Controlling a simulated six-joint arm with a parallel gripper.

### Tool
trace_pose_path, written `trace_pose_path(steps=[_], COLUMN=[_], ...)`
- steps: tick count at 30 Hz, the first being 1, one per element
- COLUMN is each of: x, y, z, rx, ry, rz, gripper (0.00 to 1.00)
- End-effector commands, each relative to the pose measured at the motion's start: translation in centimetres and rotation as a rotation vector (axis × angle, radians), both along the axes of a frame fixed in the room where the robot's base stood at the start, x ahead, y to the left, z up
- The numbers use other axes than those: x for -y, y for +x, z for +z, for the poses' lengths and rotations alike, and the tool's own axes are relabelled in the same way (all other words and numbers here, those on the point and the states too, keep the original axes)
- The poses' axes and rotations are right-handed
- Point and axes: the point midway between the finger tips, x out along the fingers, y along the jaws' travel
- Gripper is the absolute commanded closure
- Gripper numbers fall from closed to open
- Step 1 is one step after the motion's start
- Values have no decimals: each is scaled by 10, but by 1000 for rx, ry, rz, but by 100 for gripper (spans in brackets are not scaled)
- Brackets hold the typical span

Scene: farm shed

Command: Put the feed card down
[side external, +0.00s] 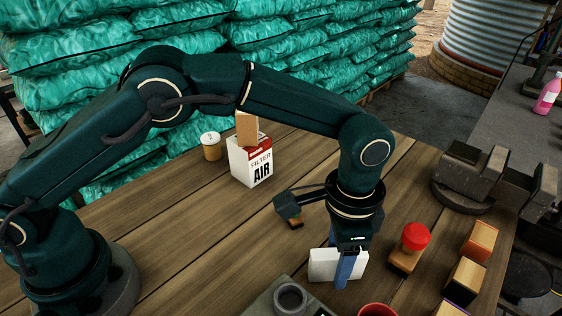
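A white, flat card (323,264), which looks like the feed card, stands roughly upright at the front middle of the wooden table. My gripper (345,270) points down at it, with one blue finger across the card's near face. I cannot tell whether the card's lower edge touches the table (215,245).
A red-topped item (415,237) and several wooden blocks (466,275) are close on the right. A grey round holder (290,298) and red cup (378,310) are in front. An air filter box (250,165) stands farther back.

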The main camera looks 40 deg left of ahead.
Motion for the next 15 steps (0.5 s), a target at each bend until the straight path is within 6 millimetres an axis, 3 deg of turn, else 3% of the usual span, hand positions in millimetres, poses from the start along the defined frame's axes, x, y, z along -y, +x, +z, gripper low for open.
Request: trace_pose_path(steps=[8,15], x=[1,1], y=[1,1], z=[12,60], rx=[4,6], ry=[-2,-5], rz=[0,0], gripper=[43,43])
